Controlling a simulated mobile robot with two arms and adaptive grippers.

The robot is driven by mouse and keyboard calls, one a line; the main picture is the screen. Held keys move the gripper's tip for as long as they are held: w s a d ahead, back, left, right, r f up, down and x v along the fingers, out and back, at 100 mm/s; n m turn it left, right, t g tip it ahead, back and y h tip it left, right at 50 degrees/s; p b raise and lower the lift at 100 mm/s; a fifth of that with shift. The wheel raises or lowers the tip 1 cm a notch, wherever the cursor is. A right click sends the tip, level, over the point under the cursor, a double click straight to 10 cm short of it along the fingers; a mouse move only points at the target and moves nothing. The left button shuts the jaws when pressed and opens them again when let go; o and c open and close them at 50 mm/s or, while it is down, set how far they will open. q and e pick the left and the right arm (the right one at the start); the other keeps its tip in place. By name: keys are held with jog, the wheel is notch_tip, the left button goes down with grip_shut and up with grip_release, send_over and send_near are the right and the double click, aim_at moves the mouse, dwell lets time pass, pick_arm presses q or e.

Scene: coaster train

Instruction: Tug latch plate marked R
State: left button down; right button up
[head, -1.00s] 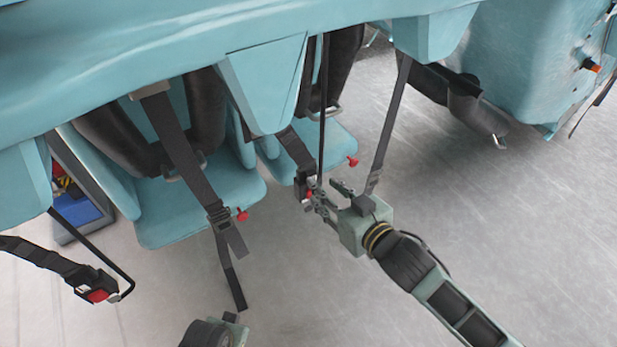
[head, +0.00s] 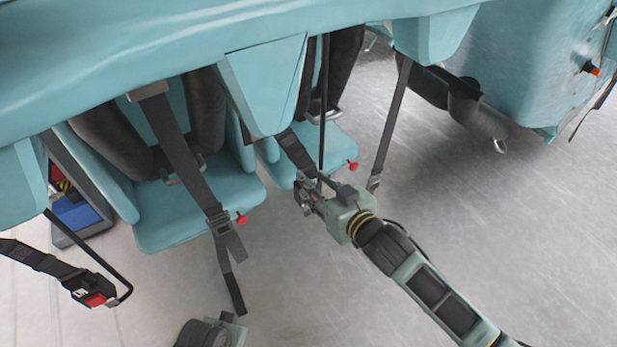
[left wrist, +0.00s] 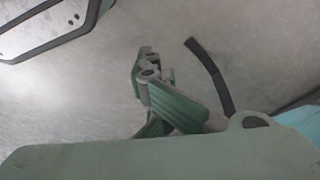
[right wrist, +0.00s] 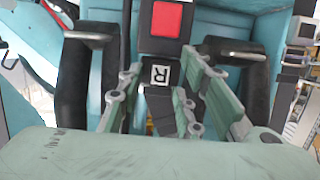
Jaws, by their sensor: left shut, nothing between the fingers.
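The latch plate marked R (right wrist: 160,75) hangs on a dark strap below a buckle with a red button (right wrist: 166,19) in the right wrist view. The letter looks turned over. My right gripper (right wrist: 163,85) is open, with a finger on each side of the plate; I cannot tell whether either finger touches it. In the head view my right gripper (head: 312,188) is at the buckle by the right seat's front edge and hides most of it. My left gripper (left wrist: 150,65) is shut and empty over bare floor in the left wrist view.
Teal seats (head: 190,205) stand under a large teal car body (head: 230,35). A second red-button buckle (head: 95,292) is at far left. The floor in front is clear.

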pick_arm(q)
jog(key=shift+f, duration=0.15)
jog(key=shift+s+a+f+p, duration=0.1)
jog(key=shift+s+f+p, duration=0.25)
jog(key=shift+f, duration=0.4)
jog(key=shift+w+f, duration=0.15)
jog(key=shift+f, duration=0.15)
